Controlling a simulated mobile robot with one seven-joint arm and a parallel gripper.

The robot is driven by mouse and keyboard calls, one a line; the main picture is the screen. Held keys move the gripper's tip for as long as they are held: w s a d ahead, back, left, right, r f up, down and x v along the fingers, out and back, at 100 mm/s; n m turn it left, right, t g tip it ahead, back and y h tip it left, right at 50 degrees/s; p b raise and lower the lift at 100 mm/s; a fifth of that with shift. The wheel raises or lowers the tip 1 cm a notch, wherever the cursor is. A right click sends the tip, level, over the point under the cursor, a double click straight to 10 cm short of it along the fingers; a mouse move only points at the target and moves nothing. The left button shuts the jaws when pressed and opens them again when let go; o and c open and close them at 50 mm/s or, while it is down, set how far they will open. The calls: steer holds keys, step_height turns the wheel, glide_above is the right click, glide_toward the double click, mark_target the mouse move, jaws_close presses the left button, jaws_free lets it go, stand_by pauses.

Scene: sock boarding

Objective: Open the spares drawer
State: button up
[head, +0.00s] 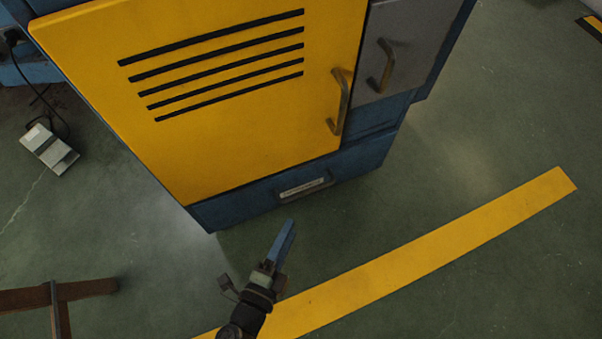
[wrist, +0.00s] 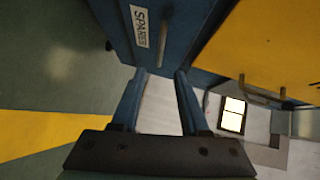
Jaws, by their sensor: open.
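The spares drawer (head: 350,167) is the blue front at the bottom of the cabinet, below the yellow door. It looks flush with the cabinet. Its pale label (head: 302,187) sits in a dark surround that may be the pull. In the wrist view the label (wrist: 139,26) reads SPARES, on the blue drawer front (wrist: 112,22) near the top. My gripper (head: 290,222) is in front of the drawer, just below the label in the head view. In the wrist view its two blue fingers (wrist: 160,73) are apart with nothing between them. I cannot tell whether the tips touch the drawer.
The yellow door (head: 240,150) has a bar handle (head: 340,102). A grey panel with another handle (head: 381,66) is to its right. A small pale pedal box (head: 48,149) lies on the floor at left. A brown frame (head: 60,296) stands lower left.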

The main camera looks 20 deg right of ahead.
mark_target(309, 189)
steer(key=b+x, duration=0.6)
steer(key=x, duration=0.6)
steer(key=shift+f+b, duration=0.15)
steer(key=shift+b, duration=0.25)
steer(key=shift+w+d, duration=0.25)
steer(key=shift+w, duration=0.05)
jaws_close()
stand_by(0.5)
